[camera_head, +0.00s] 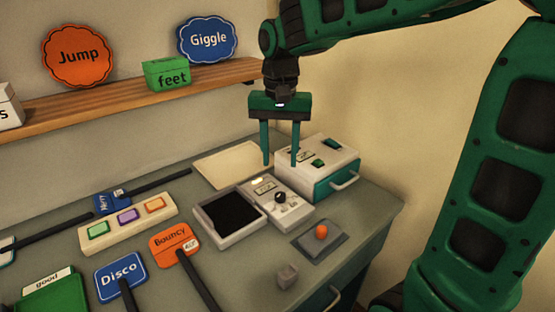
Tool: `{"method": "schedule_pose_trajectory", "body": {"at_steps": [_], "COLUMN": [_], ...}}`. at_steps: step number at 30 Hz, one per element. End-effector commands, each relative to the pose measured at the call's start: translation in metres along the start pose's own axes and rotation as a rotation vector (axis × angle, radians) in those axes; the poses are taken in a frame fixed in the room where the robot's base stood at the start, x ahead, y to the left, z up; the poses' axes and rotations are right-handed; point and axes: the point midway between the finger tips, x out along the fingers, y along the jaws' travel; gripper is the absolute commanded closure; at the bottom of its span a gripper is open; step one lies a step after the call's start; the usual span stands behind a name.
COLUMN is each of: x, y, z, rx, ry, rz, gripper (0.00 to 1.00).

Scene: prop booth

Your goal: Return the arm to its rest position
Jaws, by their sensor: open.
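My gripper (281,160) hangs from my green arm with its two fingers pointing down. The fingers are apart and nothing is between them. It is above the back right part of the grey counter (255,272). Behind and below the fingertips are a cream flat panel (232,165) and a white and teal box (330,168). I cannot tell exactly how far the fingertips are above these things.
A control box (282,204) with a knob adjoins a black-floored tray (232,217). An orange ball (321,231) sits on a grey pad (330,248). Paddle signs, including Disco (120,276) and Bouncy (174,244), lie at front left. A wooden shelf (120,101) runs along the back wall.

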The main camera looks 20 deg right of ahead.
Motion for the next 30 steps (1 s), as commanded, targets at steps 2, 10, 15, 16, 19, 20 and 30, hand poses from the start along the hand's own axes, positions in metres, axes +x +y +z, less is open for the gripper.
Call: {"method": "schedule_pose_trajectory", "body": {"at_steps": [2, 10, 15, 16, 19, 20, 30], "x": [0.0, 0.0, 0.003, 0.005, 0.014, 0.017, 0.068], "y": [0.0, 0.001, 0.035, 0.049, 0.104, 0.122, 0.254], "z": [0.0, 0.0, 0.003, 0.004, 0.017, 0.022, 0.109], "rx": [0.0, 0.0, 0.017, 0.022, 0.043, 0.049, 0.078], "ry": [0.0, 0.001, 0.008, 0.01, 0.013, 0.014, -0.001], "rz": [0.0, 0.0, 0.005, 0.007, 0.014, 0.015, 0.0], "gripper": [0.58, 0.58, 0.58, 0.58, 0.58, 0.58, 0.58]}}
